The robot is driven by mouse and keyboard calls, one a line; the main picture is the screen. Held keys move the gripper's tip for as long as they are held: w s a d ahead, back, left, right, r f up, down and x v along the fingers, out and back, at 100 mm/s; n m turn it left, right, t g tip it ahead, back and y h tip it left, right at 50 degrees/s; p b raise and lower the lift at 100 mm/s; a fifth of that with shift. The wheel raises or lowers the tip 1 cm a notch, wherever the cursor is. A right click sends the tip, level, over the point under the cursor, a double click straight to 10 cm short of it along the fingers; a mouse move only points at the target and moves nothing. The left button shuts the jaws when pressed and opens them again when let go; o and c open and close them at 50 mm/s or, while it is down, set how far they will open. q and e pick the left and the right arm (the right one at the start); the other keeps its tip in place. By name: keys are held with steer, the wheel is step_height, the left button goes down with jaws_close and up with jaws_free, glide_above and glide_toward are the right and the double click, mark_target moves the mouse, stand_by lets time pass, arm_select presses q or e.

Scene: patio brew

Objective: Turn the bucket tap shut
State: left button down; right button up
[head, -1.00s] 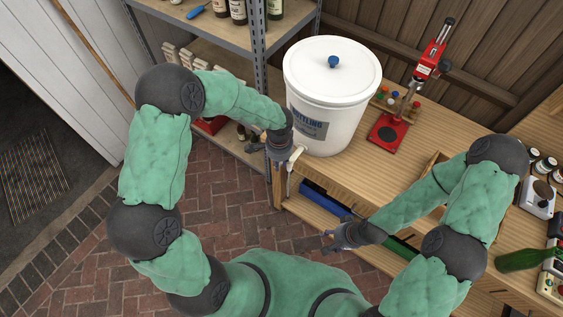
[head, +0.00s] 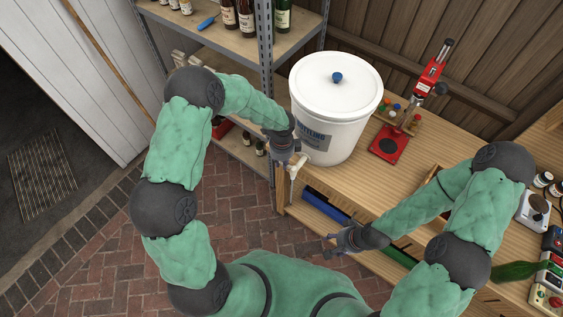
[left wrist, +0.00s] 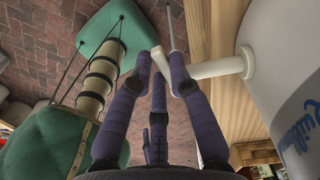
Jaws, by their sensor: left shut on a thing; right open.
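The white bucket (head: 337,100) with a lid and blue knob stands on the wooden bench. Its white tap (head: 297,165) sticks out low on the bucket's left side. In the left wrist view the tap's pale body (left wrist: 222,67) runs from the bucket wall towards my fingers. My left gripper (head: 286,158) is at the tap from above, and its dark fingers (left wrist: 160,62) are shut on the tap's small white handle (left wrist: 160,58). The handle is partly hidden between the fingers, so its exact angle is hard to tell. My right gripper (head: 330,245) is open and empty, low in front of the bench.
A metal shelf (head: 265,60) with bottles stands close left of the bucket. A red bench capper (head: 390,145) stands right of it. A green bottle (head: 515,270) lies at the lower right. Brick floor (head: 100,260) is open at the left.

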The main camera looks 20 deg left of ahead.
arm_select(q)
steer(key=shift+w+m+p, duration=0.45)
steer(key=shift+m, duration=0.65)
steer(key=c, duration=1.1)
jaws_free()
steer(key=shift+c, duration=0.2)
steer(key=shift+r, duration=0.1)
step_height(320, 180, up, 12)
